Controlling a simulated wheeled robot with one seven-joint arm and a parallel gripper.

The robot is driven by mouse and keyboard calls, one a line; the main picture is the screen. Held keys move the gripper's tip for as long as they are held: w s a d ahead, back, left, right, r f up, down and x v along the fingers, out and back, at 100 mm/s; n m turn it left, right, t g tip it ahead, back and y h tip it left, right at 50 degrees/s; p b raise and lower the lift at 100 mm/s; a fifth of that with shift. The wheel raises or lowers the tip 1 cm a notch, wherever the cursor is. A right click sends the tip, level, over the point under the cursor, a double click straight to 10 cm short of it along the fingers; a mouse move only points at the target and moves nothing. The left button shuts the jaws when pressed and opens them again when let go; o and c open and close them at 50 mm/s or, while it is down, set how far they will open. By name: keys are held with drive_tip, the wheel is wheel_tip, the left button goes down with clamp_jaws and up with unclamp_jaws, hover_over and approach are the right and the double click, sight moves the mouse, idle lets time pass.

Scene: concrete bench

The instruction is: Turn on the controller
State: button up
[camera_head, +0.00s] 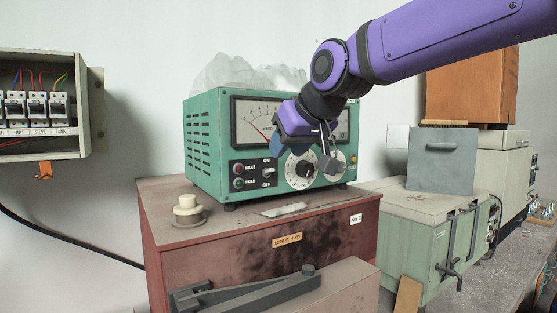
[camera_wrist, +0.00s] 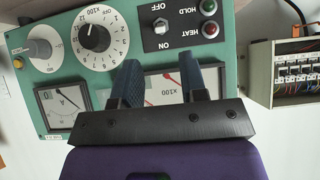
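The controller (camera_head: 208,130) is a green box with meters, dials and a switch, upright on a reddish-brown cabinet. Its toggle switch (camera_head: 267,172) stands between the ON and OFF labels, low on the front panel; I cannot tell which way the lever points. In the wrist view the switch (camera_wrist: 160,26) appears upside down, beyond the gap between my fingers. My gripper (camera_wrist: 160,68) is open and empty. In the head view my gripper (camera_head: 304,152) hangs in front of the panel, to the right of and above the switch, hiding part of the meters and dials.
Heat and hold lamps (camera_head: 238,176) sit left of the switch. A large numbered dial (camera_wrist: 94,38) and a grey knob (camera_wrist: 40,48) share the panel. A cream knob (camera_head: 187,207) and a dark lever (camera_head: 245,290) are on or before the cabinet (camera_head: 190,265). A breaker box (camera_head: 50,145) is at left.

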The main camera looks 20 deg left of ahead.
drive_tip(key=shift+v, duration=1.9)
drive_tip(key=s+d+f+m+h, duration=0.2)
drive_tip(key=d+f, duration=0.1)
drive_tip(key=d, duration=0.6)
drive_tip(key=s+d+f+m+h, duration=0.1)
drive_tip(key=s+d+f+h, duration=0.15)
drive_tip(key=d, duration=0.75)
drive_tip(key=s+d+f+m+h, duration=0.1)
drive_tip(key=s+d+f+m, duration=0.1)
drive_tip(key=d, duration=0.7)
drive_tip(key=s+d+f+m+g+h, duration=0.1)
drive_tip(key=s+d+f+m, duration=0.3)
drive_tip(key=s+d+f, duration=0.7)
drive_tip(key=s+d+h, duration=0.1)
drive_tip(key=s+d, duration=0.2)
drive_tip(key=d, duration=0.1)
drive_tip(key=shift+m, duration=0.4)
